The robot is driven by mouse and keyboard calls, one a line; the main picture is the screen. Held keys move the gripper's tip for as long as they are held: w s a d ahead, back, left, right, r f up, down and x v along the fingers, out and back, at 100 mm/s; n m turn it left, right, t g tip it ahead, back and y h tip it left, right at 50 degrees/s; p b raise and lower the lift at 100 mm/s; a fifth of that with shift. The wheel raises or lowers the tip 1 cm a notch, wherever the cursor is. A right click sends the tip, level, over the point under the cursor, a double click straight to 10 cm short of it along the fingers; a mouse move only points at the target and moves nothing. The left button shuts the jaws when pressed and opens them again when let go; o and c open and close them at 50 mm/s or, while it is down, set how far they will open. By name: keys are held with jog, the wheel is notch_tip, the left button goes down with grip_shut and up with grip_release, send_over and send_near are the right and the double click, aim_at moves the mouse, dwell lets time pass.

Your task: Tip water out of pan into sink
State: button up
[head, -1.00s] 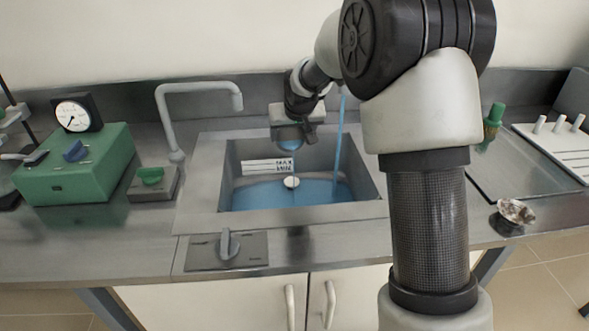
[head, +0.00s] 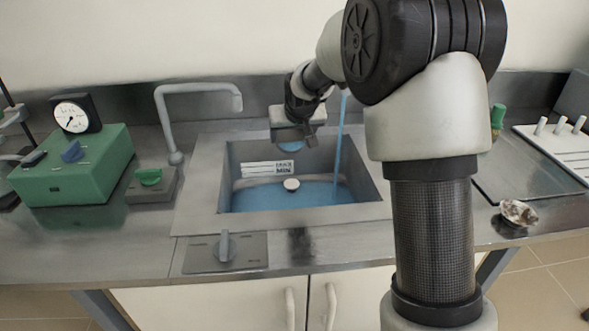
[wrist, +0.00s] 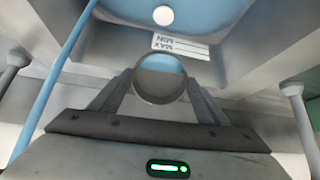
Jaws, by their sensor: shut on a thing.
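My gripper (head: 294,133) hangs over the back part of the sink. In the wrist view my gripper (wrist: 160,82) is shut on a small round grey pan (wrist: 160,98), with one finger on each side. The pan's face shows blue in its upper part and grey below; I cannot tell how much water is in it. In the head view only a small bluish bit of the pan (head: 291,146) shows under the gripper. The sink (head: 205,197) holds blue water (head: 315,194). A thin blue stream (head: 339,150) falls into it, right of the pan; its source is hidden.
A grey tap (head: 198,88) stands behind the sink's left side. A green box with a dial (head: 75,165) and a green-knobbed block (head: 150,183) stand left. A grey lever (head: 226,246) is in front. A small bowl (head: 517,212) and a white pegged board (head: 555,145) are right.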

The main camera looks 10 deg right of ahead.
jog(key=shift+s+r+t+b, duration=0.2)
jog(key=shift+t+b, duration=0.6)
jog(key=shift+b, duration=1.5)
jog(key=shift+s, duration=0.1)
jog(key=shift+s+t, duration=0.1)
jog(key=shift+t, duration=0.3)
dwell(0.5)
jog(key=shift+s+t, duration=0.15)
jog(key=shift+t, duration=0.25)
jog(key=shift+s, duration=0.1)
jog(key=shift+t, duration=0.4)
jog(key=shift+s, duration=0.1)
